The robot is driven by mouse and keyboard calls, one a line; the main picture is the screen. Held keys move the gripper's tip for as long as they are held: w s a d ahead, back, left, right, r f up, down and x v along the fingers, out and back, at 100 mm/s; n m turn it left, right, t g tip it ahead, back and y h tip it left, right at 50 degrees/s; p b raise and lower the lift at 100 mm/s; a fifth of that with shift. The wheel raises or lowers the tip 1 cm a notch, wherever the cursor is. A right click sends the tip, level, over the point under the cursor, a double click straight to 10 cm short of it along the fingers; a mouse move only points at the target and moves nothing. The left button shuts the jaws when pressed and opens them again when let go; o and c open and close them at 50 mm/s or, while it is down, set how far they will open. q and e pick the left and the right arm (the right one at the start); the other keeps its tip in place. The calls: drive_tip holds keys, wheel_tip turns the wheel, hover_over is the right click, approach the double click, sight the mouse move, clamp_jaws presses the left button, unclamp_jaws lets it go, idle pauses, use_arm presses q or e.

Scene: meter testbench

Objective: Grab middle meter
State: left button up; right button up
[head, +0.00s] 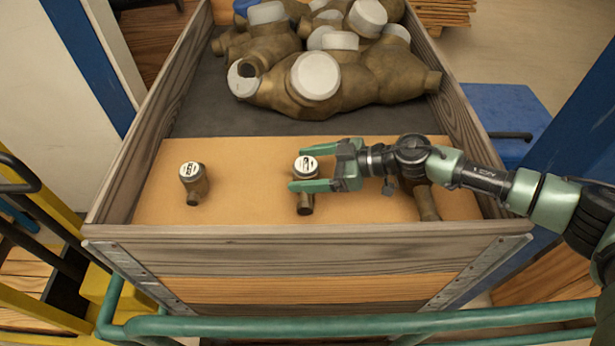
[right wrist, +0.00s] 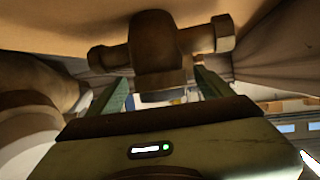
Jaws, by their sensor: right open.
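The middle meter (head: 306,168) stands on the brown board, a small brass body with a round white-faced dial on top. It also shows in the right wrist view (right wrist: 160,50), between the two fingers. My right gripper (head: 300,168) is open, with one finger on the far side of the meter and one on the near side. I cannot tell if the fingers touch it. A left meter (head: 193,182) stands apart at the left of the board. A third meter (head: 428,203) at the right is partly hidden beneath my right arm. My left gripper is not in view.
The meters are on a brown board (head: 245,205) inside a wooden crate (head: 310,245). Larger brass meters with white caps (head: 316,76) are piled at the back. A green rail (head: 400,326) runs along the front. The board is clear between the left and middle meters.

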sight(293, 168)
drive_tip(key=x, duration=0.3)
drive_tip(key=shift+a, duration=0.15)
clamp_jaws()
drive_tip(key=shift+w+r, duration=0.1)
drive_tip(key=shift+r, duration=0.15)
